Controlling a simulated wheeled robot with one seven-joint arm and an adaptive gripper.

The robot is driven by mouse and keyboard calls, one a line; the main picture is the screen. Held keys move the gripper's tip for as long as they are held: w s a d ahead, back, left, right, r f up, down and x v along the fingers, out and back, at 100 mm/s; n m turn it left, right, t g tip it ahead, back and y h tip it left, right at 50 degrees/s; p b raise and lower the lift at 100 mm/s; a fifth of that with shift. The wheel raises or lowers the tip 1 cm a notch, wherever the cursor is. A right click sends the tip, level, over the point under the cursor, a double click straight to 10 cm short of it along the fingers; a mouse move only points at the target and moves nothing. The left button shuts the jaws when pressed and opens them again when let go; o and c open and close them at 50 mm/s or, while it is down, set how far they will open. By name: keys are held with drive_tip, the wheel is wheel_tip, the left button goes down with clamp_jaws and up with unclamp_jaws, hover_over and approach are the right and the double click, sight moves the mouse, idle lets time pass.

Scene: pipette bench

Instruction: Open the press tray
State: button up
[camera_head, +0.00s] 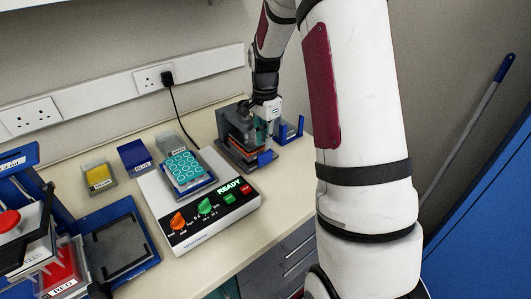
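A dark grey device (238,132) with teal and orange layers inside stands at the back right of the bench; a blue part (265,157) sits low on its front. A blue-framed unit with a red knob (8,221) and a flat dark plate in a blue tray (148,258) stands at the left. I cannot tell for sure which of these is the press with its tray. My gripper (267,125) is at the right side of the grey device, very close to it. Its fingers are small and partly lost against the device, so contact and opening are unclear.
A white instrument (188,236) with coloured knobs and a READY display holds a teal tube rack (182,167). A blue holder (291,132) stands right of the grey device.

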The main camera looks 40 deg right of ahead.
sight(265, 153)
wheel_tip(265, 153, down, 6)
drive_tip(key=shift+f, duration=0.1)
idle(0.4)
clamp_jaws()
drive_tip(key=shift+p, duration=0.3)
